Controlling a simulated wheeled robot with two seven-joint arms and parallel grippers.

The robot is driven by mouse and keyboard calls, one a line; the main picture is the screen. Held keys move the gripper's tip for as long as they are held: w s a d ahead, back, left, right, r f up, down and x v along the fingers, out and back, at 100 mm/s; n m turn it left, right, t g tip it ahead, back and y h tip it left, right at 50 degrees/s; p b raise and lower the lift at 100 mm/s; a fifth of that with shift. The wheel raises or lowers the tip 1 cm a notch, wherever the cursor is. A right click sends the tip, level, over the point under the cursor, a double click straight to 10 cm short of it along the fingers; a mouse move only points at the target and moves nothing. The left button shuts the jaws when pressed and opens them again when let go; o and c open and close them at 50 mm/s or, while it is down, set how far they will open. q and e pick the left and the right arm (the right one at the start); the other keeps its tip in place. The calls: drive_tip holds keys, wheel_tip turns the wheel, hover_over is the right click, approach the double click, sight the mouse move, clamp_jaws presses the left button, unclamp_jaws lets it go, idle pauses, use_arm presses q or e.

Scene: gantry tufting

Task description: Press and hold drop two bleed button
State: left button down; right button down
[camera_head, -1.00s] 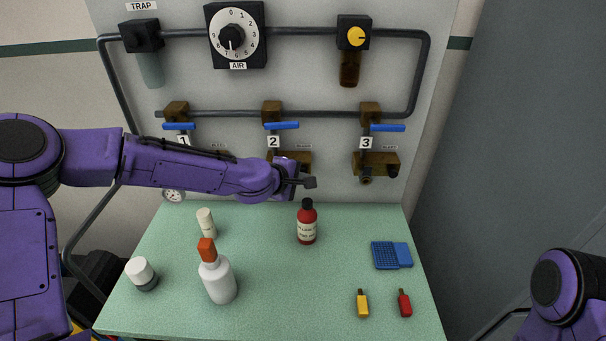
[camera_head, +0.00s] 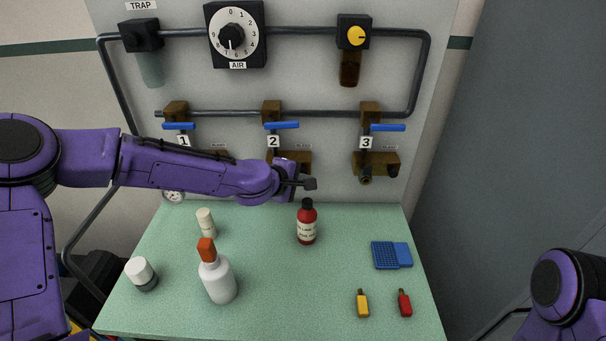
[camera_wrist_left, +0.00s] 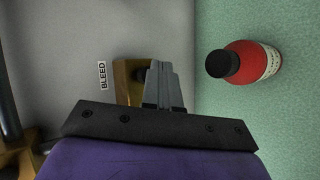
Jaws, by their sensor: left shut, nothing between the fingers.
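Drop two has a tag marked 2 (camera_head: 273,142), a blue lever (camera_head: 282,125) and a brass block (camera_head: 302,157) on the wall panel. My left gripper (camera_head: 309,183) is shut and empty, in front of the lower part of that block. In the left wrist view the shut fingers (camera_wrist_left: 164,85) overlap the edge of the brass block (camera_wrist_left: 124,80), beside a BLEED label (camera_wrist_left: 102,75). The bleed button itself is hidden behind the gripper, and I cannot tell whether the fingertips touch it. My right gripper is out of view.
A red bottle with a black cap (camera_head: 307,224) stands on the green table (camera_head: 270,265) just below my left gripper. A white bottle with an orange cap (camera_head: 218,278) stands nearer. Drop three's brass block (camera_head: 388,162) is to the right.

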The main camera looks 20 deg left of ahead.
use_arm(q)
drive_tip(key=shift+s+d, duration=0.15)
drive_tip(key=shift+s, duration=0.5)
drive_tip(key=shift+s+d+b, duration=0.1)
drive_tip(key=shift+s+d, duration=0.15)
drive_tip(key=shift+s, duration=0.55)
drive_tip(key=shift+s+d+b, duration=0.1)
drive_tip(key=shift+s+d, duration=0.1)
drive_tip(key=shift+s, duration=0.6)
drive_tip(key=shift+s+d+b, duration=0.1)
drive_tip(key=shift+s+d, duration=0.15)
drive_tip(key=shift+s, duration=0.55)
